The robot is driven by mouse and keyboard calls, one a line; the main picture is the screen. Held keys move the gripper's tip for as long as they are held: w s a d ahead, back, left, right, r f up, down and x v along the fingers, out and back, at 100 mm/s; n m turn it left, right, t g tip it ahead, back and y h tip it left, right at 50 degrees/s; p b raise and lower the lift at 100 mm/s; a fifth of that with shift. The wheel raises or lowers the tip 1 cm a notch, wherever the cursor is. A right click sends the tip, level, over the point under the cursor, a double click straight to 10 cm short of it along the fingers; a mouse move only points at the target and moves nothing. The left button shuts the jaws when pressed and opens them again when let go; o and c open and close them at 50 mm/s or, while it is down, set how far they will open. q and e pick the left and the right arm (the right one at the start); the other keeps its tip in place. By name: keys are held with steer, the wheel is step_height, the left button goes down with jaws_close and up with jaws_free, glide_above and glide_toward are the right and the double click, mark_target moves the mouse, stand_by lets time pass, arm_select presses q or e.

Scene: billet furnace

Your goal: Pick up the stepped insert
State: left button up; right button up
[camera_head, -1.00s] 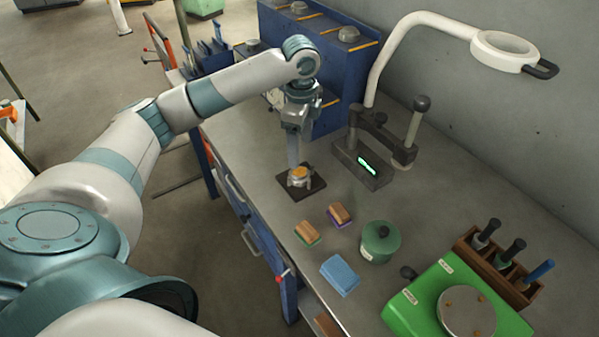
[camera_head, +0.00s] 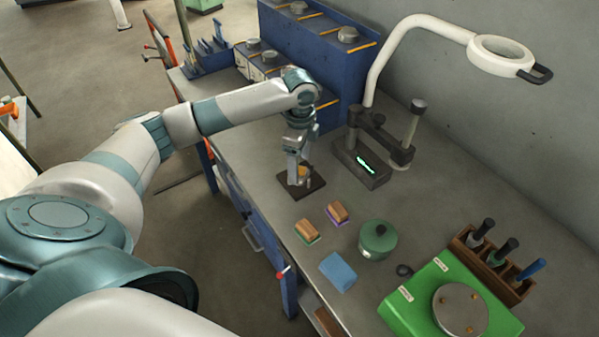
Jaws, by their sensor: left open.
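The stepped insert (camera_head: 307,173) appears as a small brass-coloured and grey piece on a dark square pad (camera_head: 312,187) on the workbench. It is mostly hidden behind my left gripper. My left gripper (camera_head: 296,178) points down over the pad, its fingers open and low at the insert. I cannot tell whether the fingers touch the insert or stand around it. My right gripper is not in view.
A gauge with a green display (camera_head: 362,165) stands right of the pad. Two wooden-backed brushes (camera_head: 307,231), a blue block (camera_head: 338,271) and a green lidded pot (camera_head: 378,240) lie nearer. A green machine (camera_head: 450,305) is at lower right. A magnifier lamp (camera_head: 500,55) overhangs the back.

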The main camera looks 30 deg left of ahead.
arm_select(q)
step_height(320, 180, down, 2)
steer(key=shift+a+p, duration=0.1)
steer(key=shift+p, duration=0.3)
steer(key=shift+f, duration=0.65)
steer(key=shift+r, duration=0.1)
steer(key=c, duration=1.7)
steer(key=shift+w+r, duration=0.1)
steer(key=shift+r, duration=0.05)
